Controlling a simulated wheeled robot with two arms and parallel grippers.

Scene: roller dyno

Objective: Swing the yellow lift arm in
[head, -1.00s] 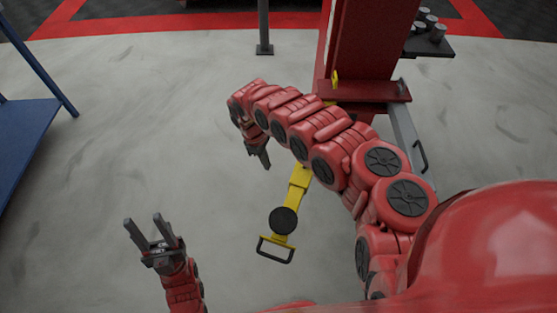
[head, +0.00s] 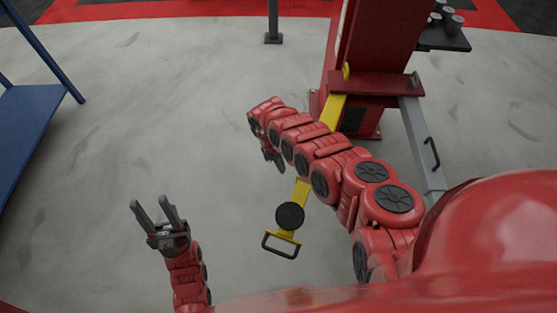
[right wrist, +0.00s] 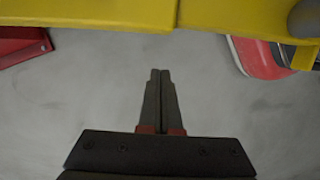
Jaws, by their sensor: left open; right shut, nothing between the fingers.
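The yellow lift arm (head: 301,192) reaches from the foot of the red post (head: 375,60) toward me, partly hidden behind my right arm. A round black pad (head: 290,215) and a black loop handle (head: 281,246) are at its near end. My right gripper (head: 278,166) is shut and empty, just left of the lift arm in the head view. In the right wrist view its fingers (right wrist: 160,73) point toward the yellow lift arm (right wrist: 90,13), which crosses the top; a gap shows between them. My left gripper (head: 155,214) is open and empty over the floor at lower left.
A grey arm (head: 421,150) with a black handle extends from the post on the right. A blue frame (head: 35,115) stands at the left edge. A dark stand (head: 273,25) is at the back. The grey floor between the blue frame and the lift arm is clear.

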